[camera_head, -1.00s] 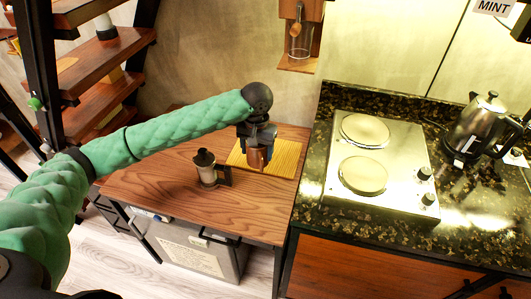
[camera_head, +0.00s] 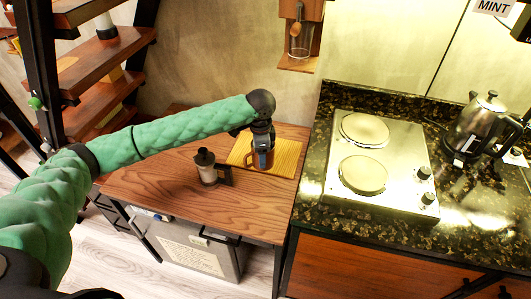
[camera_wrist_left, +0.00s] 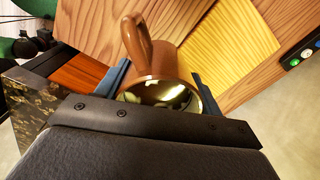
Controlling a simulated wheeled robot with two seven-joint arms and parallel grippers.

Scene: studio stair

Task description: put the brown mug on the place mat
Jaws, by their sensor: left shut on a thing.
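The brown mug (camera_head: 262,160) is in my left gripper (camera_head: 261,150), over the yellow wooden place mat (camera_head: 286,158) on the wooden table. In the left wrist view the mug (camera_wrist_left: 155,62) sits between the two blue fingers of my left gripper (camera_wrist_left: 160,85), its handle pointing up in the picture and its shiny inside facing the camera. The place mat (camera_wrist_left: 232,45) is behind it there. I cannot tell whether the mug's base touches the mat. My right gripper is not in view.
A dark-lidded jar with a handle (camera_head: 208,172) stands on the wooden table (camera_head: 185,205), left of the mat. A two-plate cooker (camera_head: 375,160) and a steel kettle (camera_head: 480,125) stand on the dark counter at right. The table's front is clear.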

